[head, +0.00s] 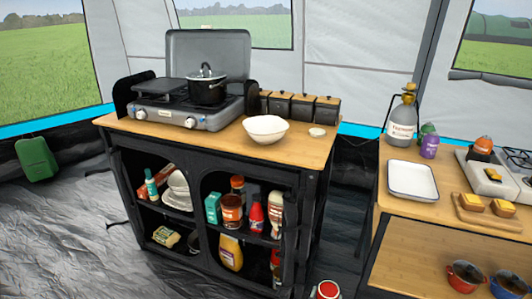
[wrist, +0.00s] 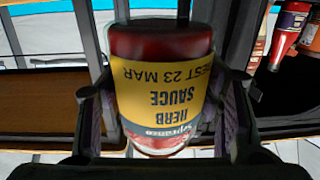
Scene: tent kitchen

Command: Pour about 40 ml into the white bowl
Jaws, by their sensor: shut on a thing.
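The white bowl (head: 266,129) stands upright on the wooden top of the black cabinet, right of the stove. Its inside looks pale and empty from here. In the wrist view my gripper (wrist: 165,110) is shut on a jar (wrist: 160,90) with a yellow and dark blue "Herb Sauce" label, one finger on each side. The label reads upside down in that view. A round red shape with a white rim (head: 327,290), cut off at the bottom edge of the head view, looks like this jar, low and apart from the bowl.
A stove (head: 190,105) with a black pot (head: 206,90) stands left of the bowl. Dark canisters (head: 300,106) are behind it, and a small pale dish (head: 317,132) is to its right. A second table holds a white tray (head: 413,181). Shelves below hold bottles.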

